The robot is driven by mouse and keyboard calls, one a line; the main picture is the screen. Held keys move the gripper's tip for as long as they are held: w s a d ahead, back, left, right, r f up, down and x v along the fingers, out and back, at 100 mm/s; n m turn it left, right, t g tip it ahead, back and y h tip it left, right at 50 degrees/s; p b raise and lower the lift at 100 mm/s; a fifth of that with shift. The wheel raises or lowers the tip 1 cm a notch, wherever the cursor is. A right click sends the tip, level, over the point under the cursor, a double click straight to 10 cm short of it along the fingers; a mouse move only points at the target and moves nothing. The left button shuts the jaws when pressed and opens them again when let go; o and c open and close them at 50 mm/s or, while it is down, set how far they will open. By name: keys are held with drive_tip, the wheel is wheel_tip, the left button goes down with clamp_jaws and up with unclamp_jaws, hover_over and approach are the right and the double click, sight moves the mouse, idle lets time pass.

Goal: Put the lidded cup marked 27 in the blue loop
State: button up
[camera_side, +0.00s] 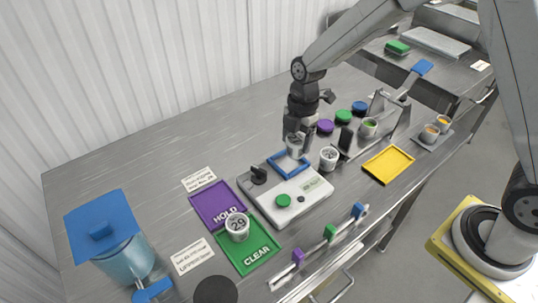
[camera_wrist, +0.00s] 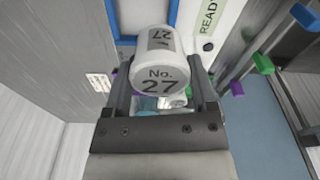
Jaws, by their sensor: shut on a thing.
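My gripper (camera_side: 295,138) is shut on a white cup marked 27 (camera_wrist: 158,82), with its fingers on either side of it. The number shows on the cup's side and again on its top end in the wrist view. In the side view the cup (camera_side: 295,149) hangs at the back part of the blue loop (camera_side: 274,166). The loop is a square blue frame on a pale scale-like device. Part of the loop also shows beyond the cup in the wrist view (camera_wrist: 174,14). I cannot tell the exact gap between cup and loop.
The device (camera_side: 262,208) has a green button (camera_side: 283,200) and a black knob. Another white cup (camera_side: 328,158) stands close right of the loop. A cup marked 29 (camera_side: 237,226) stands by the purple HOLD (camera_side: 207,204) and green CLEAR (camera_side: 262,259) trays. A yellow tray (camera_side: 388,165) lies right.

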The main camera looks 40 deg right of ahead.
sight(289, 151)
drive_tip(key=shift+w+a+f, duration=0.1)
drive_tip(key=shift+w+f, duration=0.65)
drive_tip(key=shift+f, duration=0.15)
drive_tip(key=shift+w+f, duration=0.25)
drive_tip(key=shift+f, duration=1.55)
drive_tip(key=shift+f, duration=0.15)
drive_tip(key=o, duration=1.3)
drive_tip(key=r, duration=0.4)
drive_tip(key=d+r, duration=0.1)
drive_tip(key=r, duration=0.7)
drive_tip(key=shift+w+d+r, duration=0.1)
drive_tip(key=shift+w+d, duration=0.05)
drive_tip(key=shift+d, duration=0.05)
